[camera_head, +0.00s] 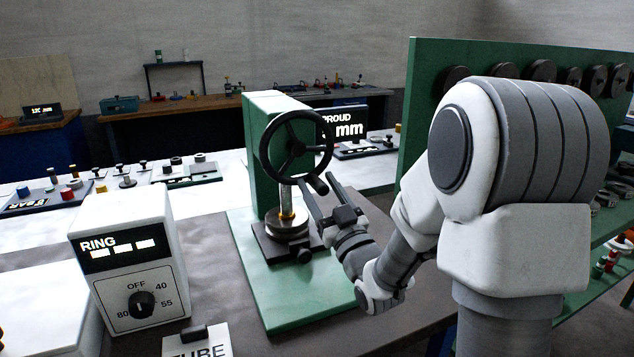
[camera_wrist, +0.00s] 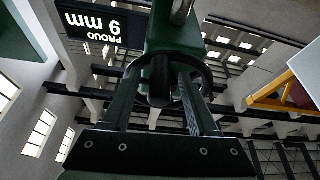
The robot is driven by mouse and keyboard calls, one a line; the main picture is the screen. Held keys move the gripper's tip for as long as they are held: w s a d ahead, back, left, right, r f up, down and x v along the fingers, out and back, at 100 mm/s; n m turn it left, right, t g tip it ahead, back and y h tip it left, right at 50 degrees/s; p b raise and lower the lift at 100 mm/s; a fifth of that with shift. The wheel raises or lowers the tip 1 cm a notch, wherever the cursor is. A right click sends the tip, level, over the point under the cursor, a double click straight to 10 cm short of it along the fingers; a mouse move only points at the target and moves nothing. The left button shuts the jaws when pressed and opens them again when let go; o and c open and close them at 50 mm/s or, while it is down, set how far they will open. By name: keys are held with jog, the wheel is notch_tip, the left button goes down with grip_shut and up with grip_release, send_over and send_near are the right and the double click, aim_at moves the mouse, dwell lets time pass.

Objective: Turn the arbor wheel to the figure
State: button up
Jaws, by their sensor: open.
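The arbor wheel (camera_head: 296,147) is a black spoked handwheel on the front of a green press column (camera_head: 262,130). Its rim also shows in the wrist view (camera_wrist: 207,78). A dark crank handle (camera_head: 318,186) sticks out at its lower right. My gripper (camera_head: 318,183) is open at this handle. In the wrist view, a dark rounded part, apparently the handle (camera_wrist: 160,82), shows between the fingers; contact cannot be told. A black display (camera_head: 345,124) behind the wheel reads PROUD and mm, its figure partly hidden. The wrist view shows the display (camera_wrist: 95,25) tilted over, apparently reading 9 mm.
A metal ram and round block (camera_head: 287,225) stand below the wheel on the green base (camera_head: 265,295). A white RING box (camera_head: 130,262) with a dial stands at front left. A green panel (camera_head: 425,90) rises behind my arm at right. Benches with small parts lie behind.

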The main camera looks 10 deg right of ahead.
grip_shut()
dwell(0.3)
dwell(1.2)
